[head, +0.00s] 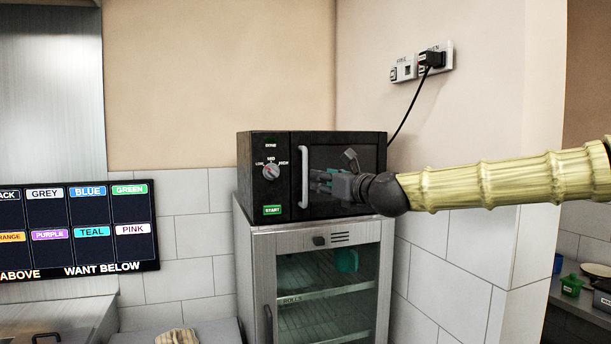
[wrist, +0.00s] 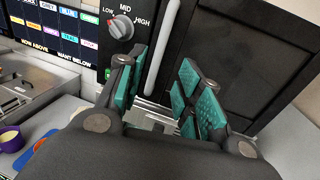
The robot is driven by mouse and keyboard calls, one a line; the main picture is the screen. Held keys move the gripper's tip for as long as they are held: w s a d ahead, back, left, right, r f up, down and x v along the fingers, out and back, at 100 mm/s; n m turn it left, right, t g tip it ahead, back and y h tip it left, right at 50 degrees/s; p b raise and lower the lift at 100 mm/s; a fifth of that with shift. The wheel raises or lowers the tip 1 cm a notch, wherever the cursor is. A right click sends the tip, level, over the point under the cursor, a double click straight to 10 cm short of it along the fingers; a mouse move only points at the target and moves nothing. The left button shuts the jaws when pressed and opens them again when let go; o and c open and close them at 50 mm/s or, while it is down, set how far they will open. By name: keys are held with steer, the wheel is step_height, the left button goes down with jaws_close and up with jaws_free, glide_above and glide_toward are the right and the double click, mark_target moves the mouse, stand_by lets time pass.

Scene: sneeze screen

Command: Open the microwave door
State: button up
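The black microwave (head: 262,233) stands on top of a steel glass-fronted cabinet. Its door (head: 350,150) looks shut, with a light vertical handle (head: 304,177) at the door's left edge. A control panel with a dial (head: 271,171) and a green start button is left of the handle. My gripper (head: 318,182) is in front of the door, just right of the handle in the head view. In the wrist view my gripper (wrist: 155,95) is open, its teal-padded fingers apart. The handle (wrist: 163,48) runs down toward the gap between them; whether they touch it I cannot tell.
The steel cabinet (head: 262,246) below has its own dark handle at the left. A plugged cord (head: 408,107) hangs from the wall outlet behind the microwave. A colour-label screen (head: 75,230) is at the left. The right wall stands close beside the microwave.

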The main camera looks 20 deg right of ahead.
steer(key=p, duration=0.4)
glide_above(305, 204)
steer(key=shift+w+d+f, duration=0.1)
steer(key=shift+w+d, duration=0.05)
steer(key=shift+w, duration=0.25)
jaws_close()
